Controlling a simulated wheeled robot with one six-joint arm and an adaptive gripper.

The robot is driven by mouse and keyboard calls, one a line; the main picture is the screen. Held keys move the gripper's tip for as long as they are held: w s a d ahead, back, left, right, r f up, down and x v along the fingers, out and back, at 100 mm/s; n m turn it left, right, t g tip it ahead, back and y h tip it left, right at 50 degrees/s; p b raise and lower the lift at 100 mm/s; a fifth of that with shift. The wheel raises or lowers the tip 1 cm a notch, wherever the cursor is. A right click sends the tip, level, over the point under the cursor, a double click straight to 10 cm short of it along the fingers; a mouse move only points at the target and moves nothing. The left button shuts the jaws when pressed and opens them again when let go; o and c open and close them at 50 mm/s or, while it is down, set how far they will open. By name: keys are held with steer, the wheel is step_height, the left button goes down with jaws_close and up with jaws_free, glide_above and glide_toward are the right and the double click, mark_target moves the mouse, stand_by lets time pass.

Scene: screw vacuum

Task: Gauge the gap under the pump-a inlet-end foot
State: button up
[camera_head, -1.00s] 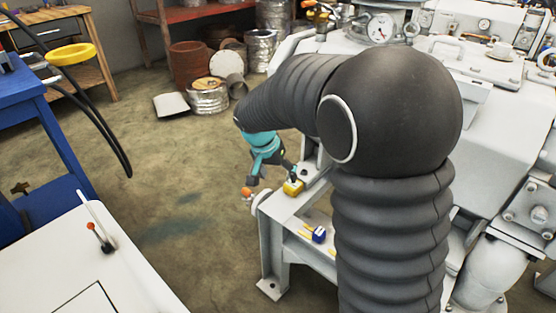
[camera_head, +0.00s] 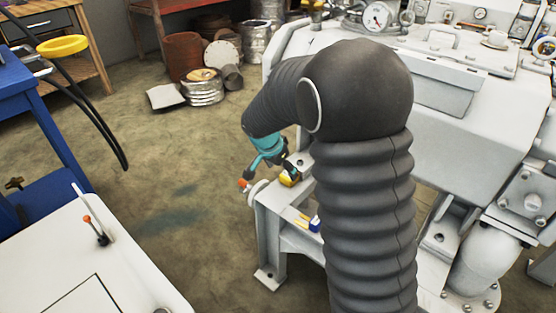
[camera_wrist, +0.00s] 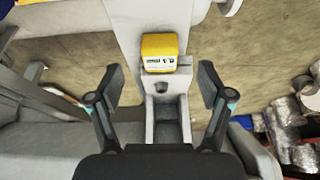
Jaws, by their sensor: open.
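My gripper (camera_wrist: 160,86) is open and empty in the wrist view, its two fingers spread left and right. A yellow block with a white printed label (camera_wrist: 159,52) sits on the pale grey frame beam (camera_wrist: 153,14), beyond and between the fingertips, apart from both. A small dark stud or hole (camera_wrist: 161,87) shows just below the block. In the head view, the teal wrist of my gripper (camera_head: 268,150) hangs over the frame corner, close to the yellow block (camera_head: 289,178). I cannot make out the inlet-end foot or a gap under it; my arm hides much of the frame.
A blue item (camera_head: 315,223) with yellow strips (camera_head: 301,219) lies on the frame, partly behind my arm. An orange-red knob (camera_head: 243,184) sticks out at the frame's left corner. The grey pump body (camera_head: 450,95) fills the right. Open floor (camera_head: 190,150) lies left.

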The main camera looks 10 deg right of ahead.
mark_target(285, 177)
steer(key=shift+x, duration=2.85)
steer(key=c, duration=1.4)
steer(key=shift+s+a+b, duration=1.7)
steer(key=shift+s+a, duration=0.2)
steer(key=shift+a, duration=0.2)
steer(key=shift+r, duration=0.1)
steer(key=shift+r+p, duration=1.1)
steer(key=shift+r, duration=1.35)
